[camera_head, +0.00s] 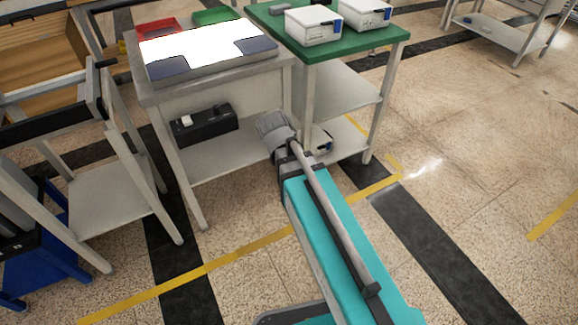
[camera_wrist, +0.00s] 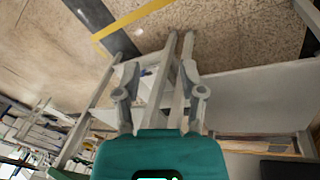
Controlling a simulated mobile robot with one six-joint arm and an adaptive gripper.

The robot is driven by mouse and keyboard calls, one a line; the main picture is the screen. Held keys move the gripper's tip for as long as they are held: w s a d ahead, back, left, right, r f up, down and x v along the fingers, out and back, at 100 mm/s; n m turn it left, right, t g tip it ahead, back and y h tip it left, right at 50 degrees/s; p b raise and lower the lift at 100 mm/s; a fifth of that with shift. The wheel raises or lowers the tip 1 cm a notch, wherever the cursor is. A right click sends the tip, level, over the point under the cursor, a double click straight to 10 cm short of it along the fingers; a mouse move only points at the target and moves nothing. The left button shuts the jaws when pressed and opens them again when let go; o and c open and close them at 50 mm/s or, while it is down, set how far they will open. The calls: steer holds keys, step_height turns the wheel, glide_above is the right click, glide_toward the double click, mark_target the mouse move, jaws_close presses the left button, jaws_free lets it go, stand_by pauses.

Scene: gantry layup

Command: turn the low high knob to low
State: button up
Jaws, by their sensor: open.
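I cannot make out the low high knob for certain in either view.
A lit white panel (camera_head: 203,43) lies on the workbench. A green-topped table (camera_head: 345,48) to its right carries white devices (camera_head: 313,25), with another device (camera_head: 321,140) low down near my wrist. A grey stand (camera_head: 110,190) is at left. Tiled floor (camera_head: 480,170) is open at right.

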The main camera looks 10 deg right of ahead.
steer(key=s+d+y, duration=0.1)
steer(key=s+d+n+y, duration=0.1)
steer(key=s, duration=0.1)
steer(key=s+d+n+g, duration=0.1)
steer(key=s, duration=0.1)
steer(key=shift+d+f+y, duration=0.1)
steer(key=shift+f+y, duration=0.25)
steer(key=shift+y, duration=0.05)
stand_by(0.5)
